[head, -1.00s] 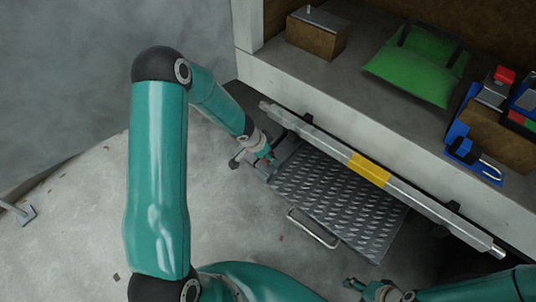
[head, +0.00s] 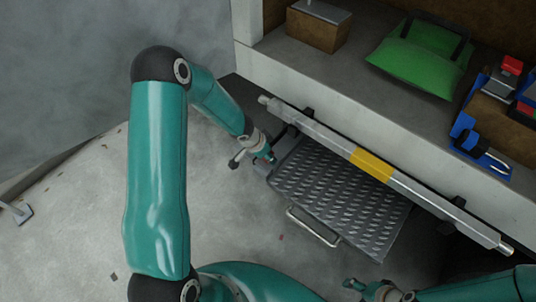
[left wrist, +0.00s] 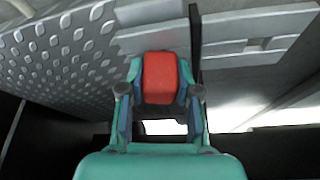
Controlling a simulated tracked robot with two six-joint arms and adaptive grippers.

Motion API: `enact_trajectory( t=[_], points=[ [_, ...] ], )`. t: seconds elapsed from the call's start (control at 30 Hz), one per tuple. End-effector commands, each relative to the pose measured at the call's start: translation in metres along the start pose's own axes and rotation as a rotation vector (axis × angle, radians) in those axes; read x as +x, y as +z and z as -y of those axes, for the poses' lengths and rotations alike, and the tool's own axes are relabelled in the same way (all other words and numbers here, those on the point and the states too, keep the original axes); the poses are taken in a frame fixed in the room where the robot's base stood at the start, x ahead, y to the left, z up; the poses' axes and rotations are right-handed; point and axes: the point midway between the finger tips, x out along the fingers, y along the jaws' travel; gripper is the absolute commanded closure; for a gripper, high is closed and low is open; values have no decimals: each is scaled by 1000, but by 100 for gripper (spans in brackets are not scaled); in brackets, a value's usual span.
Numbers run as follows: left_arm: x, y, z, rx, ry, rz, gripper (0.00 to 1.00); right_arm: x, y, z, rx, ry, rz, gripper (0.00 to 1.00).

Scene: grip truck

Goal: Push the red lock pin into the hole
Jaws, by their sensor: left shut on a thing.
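The red lock pin (left wrist: 160,78) shows as a red block between the fingers of my left gripper (left wrist: 160,100) in the left wrist view. The gripper is shut on it. In the head view my left gripper (head: 265,156) is at the left corner of the ribbed metal step plate (head: 335,195), close to its side edge. The hole is not clearly visible, and I cannot tell whether the pin's tip is in it. My right gripper (head: 362,288) is at the bottom edge of the head view, and its finger opening is unclear.
A long grey bar with a yellow band (head: 371,165) runs along the truck's edge behind the plate. A handle (head: 312,228) sticks out at the plate's front. A green bag (head: 420,60) and a brown box (head: 318,27) stand on the truck bed. The floor at left is mostly clear.

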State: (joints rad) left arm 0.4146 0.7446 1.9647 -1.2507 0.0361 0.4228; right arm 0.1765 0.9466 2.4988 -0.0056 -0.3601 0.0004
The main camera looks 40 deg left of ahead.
Motion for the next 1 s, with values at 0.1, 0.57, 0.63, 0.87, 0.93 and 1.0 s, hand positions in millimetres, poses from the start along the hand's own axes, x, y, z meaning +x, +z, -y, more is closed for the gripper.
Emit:
enact_trajectory(
  t=[0.1, 0.57, 0.63, 0.87, 0.93, 1.0],
  points=[
    [2, 1, 0, -1, 0, 0, 100, 2, 0, -1, 0, 0, 0, 38],
    [1, 1, 0, -1, 0, 0, 38, 1, 0, 0, 0, 0, 0, 38],
    [0, 1, 0, -1, 0, 0, 38, 0, 0, 0, 0, 0, 0, 38],
    [-17, -6, 0, -1, 0, 0, 38, -18, 0, 7, 0, 0, 0, 38],
    [-26, -10, 0, -1, 0, 0, 38, -28, 0, 10, 0, 0, 0, 38],
    [-37, -15, 0, 0, 0, 0, 38, -39, 0, 14, 0, 0, 0, 38]
  ],
)
